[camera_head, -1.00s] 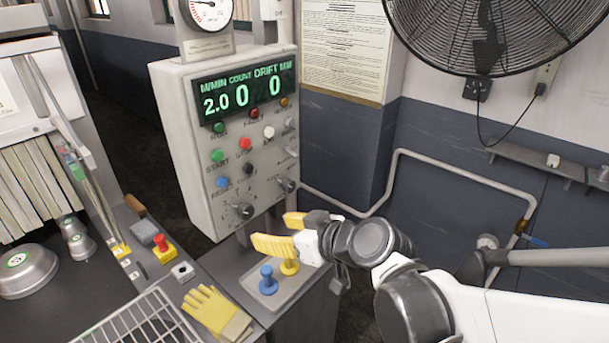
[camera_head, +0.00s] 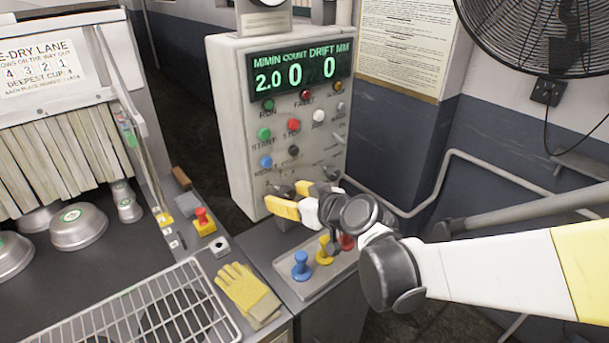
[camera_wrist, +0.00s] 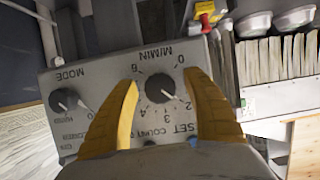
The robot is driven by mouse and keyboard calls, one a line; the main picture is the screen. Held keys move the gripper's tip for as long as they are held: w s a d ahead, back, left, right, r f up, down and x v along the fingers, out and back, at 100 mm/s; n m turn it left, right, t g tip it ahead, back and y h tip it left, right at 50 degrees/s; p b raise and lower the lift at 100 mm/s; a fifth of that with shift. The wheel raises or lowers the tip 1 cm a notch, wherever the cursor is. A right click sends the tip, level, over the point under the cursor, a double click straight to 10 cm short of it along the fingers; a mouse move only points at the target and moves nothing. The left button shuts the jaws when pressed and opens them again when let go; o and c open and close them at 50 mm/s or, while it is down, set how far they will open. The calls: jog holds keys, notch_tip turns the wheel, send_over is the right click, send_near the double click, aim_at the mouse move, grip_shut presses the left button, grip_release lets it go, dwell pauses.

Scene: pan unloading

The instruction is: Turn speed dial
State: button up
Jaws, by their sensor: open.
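The speed dial (camera_wrist: 160,85) is a round dark knob on the grey control panel (camera_head: 226,120), under an M/MIN label with a number scale around it. Its white mark sits near the 2. In the wrist view my gripper (camera_wrist: 160,80) is open, with one yellow finger on each side of the knob; I cannot tell whether they touch it. In the head view my gripper (camera_head: 291,197) is at the panel's lower left and largely hides the dial. The green display (camera_head: 300,75) reads 2.0, 0 and 0.
A second knob, marked MODE (camera_wrist: 63,100), sits beside the dial. Coloured buttons (camera_head: 293,125) are above. Below the panel stands a tray (camera_head: 293,283) with blue, yellow and red knobbed pieces. Yellow gloves (camera_head: 247,290) and a wire rack (camera_head: 100,318) lie at the front left.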

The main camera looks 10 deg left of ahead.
jog(key=c, duration=1.2)
jog(key=shift+o, duration=0.2)
jog(key=m+g+y+b, duration=0.1)
jog(key=m, duration=0.2)
jog(key=shift+g, duration=0.3)
jog(key=shift+m+g+y+b, duration=0.7)
jog(key=shift+m+y, duration=0.4)
jog(key=shift+m, duration=0.5)
jog(key=shift+s, duration=0.1)
